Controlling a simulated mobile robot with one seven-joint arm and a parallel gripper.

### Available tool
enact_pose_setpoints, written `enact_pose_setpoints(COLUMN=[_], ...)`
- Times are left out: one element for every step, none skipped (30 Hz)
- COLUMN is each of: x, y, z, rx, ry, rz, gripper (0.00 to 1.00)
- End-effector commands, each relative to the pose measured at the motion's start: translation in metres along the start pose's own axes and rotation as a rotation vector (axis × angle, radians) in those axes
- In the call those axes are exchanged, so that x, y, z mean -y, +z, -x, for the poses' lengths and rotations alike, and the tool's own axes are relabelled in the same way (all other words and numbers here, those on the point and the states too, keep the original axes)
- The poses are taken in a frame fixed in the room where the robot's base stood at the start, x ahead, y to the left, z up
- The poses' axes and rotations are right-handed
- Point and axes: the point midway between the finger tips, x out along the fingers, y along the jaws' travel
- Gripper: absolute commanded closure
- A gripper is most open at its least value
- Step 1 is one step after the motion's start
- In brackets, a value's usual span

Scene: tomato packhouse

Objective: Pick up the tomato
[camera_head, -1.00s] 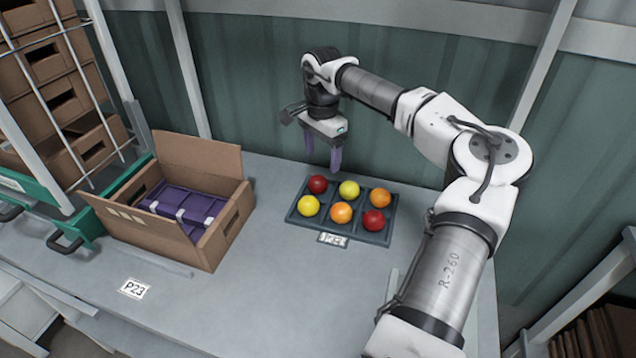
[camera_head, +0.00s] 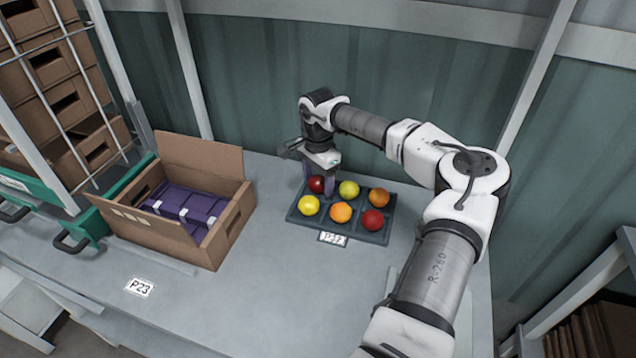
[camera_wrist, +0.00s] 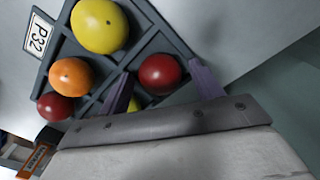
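Several tomatoes sit in a dark compartment tray (camera_head: 297,217) on the bench. The back-left red tomato (camera_head: 316,184) is in its own compartment, and also shows in the wrist view (camera_wrist: 160,74). My gripper (camera_head: 320,183) is lowered over it with its purple fingers open. In the wrist view the fingers (camera_wrist: 162,88) stand on either side of the red tomato, with a gap visible. Beside it are a yellow-green tomato (camera_head: 349,189), partly hidden by a finger in the wrist view, and a yellow tomato (camera_head: 308,206).
An orange tomato (camera_head: 341,212), another red tomato (camera_head: 373,221) and an orange-brown one (camera_head: 379,197) fill other compartments. A cardboard box (camera_head: 228,222) with purple inserts stands left. Clear bench lies between box and tray.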

Motion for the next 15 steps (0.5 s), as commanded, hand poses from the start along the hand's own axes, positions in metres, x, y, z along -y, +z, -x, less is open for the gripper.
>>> enact_pose_setpoints(x=[0.0000,0.0000,0.0000,0.0000,0.0000,0.0000,0.0000,0.0000,0.0001,0.0001,0.0001,0.0001,0.0001,0.0001,0.0001], y=[-0.0001,-0.0001,-0.0001,-0.0001,-0.0002,-0.0002,-0.0002,-0.0002,-0.0002,-0.0002,-0.0002,-0.0002,-0.0002,-0.0002,-0.0003], z=[0.0002,0.0003,0.0003,0.0004,0.0004,0.0005,0.0005,0.0005,0.0007,0.0007,0.0008,0.0008,0.0008,0.0009,0.0012], rx=[0.000,0.000,0.000,0.000,0.000,0.000,0.000,0.000,0.000,0.000,0.000,0.000,0.000,0.000,-0.001], ry=[0.000,0.000,0.000,0.000,0.000,0.000,0.000,0.000,0.000,0.000,0.000,0.000,0.000,0.000,0.000], rz=[0.000,0.000,0.000,0.000,0.000,0.000,0.000,0.000,0.000,0.000,0.000,0.000,0.000,0.000,0.000], gripper=[0.42,0.46,0.51,0.55,0.59,0.64,0.65,0.65,0.65,0.65,0.65,0.65,0.65,0.65,0.65])
